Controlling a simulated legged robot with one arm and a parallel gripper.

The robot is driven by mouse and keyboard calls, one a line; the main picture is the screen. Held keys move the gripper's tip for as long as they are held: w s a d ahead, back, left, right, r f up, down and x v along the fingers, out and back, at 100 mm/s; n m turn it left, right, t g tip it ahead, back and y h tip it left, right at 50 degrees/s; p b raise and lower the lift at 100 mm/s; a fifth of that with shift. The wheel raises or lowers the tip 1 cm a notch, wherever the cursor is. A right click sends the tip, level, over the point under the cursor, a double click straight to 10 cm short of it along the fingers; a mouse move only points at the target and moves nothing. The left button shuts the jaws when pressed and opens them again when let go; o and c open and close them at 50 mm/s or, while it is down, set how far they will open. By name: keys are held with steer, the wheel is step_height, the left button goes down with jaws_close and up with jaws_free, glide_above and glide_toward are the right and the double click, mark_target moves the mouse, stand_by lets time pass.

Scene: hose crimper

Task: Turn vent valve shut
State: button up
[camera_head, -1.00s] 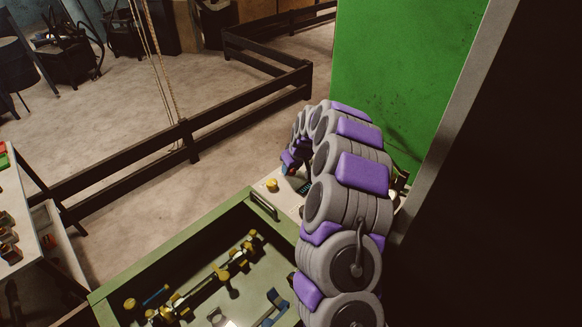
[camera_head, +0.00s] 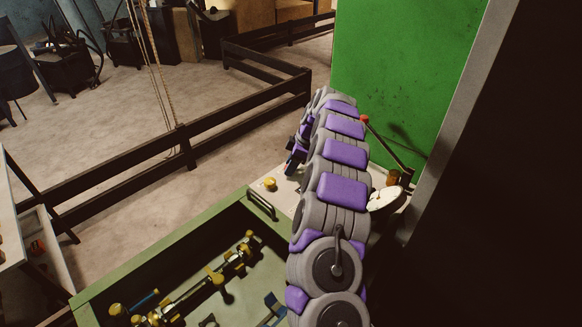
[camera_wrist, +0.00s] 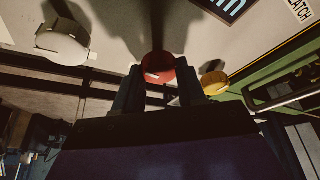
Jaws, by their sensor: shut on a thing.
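A red round knob (camera_wrist: 158,68) with a pale mark sits between the two dark fingers of my gripper (camera_wrist: 160,84) in the wrist view. The fingers are closed on its sides. I cannot read a label that names this knob as the vent valve. In the head view my arm reaches over the pale panel (camera_head: 285,191), and my gripper (camera_head: 293,160) is small and dark at its far end. The red knob is hidden there.
A yellow knob (camera_wrist: 214,83) is just right of my gripper, and a white knob (camera_wrist: 62,42) is to the left. A red-tipped lever (camera_head: 385,143) and a white dial (camera_head: 387,198) stand right of my arm. A green-rimmed bin (camera_head: 160,243) holds brass-coloured parts.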

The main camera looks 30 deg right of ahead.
steer(key=shift+d+n, duration=0.1)
steer(key=shift+n, duration=0.5)
steer(key=shift+g, duration=0.3)
steer(key=o, duration=1)
steer(key=shift+o, duration=0.2)
steer(key=p+v, duration=0.5)
steer(key=v, duration=1.2)
steer(key=shift+d, duration=0.25)
steer(key=shift+a, duration=0.1)
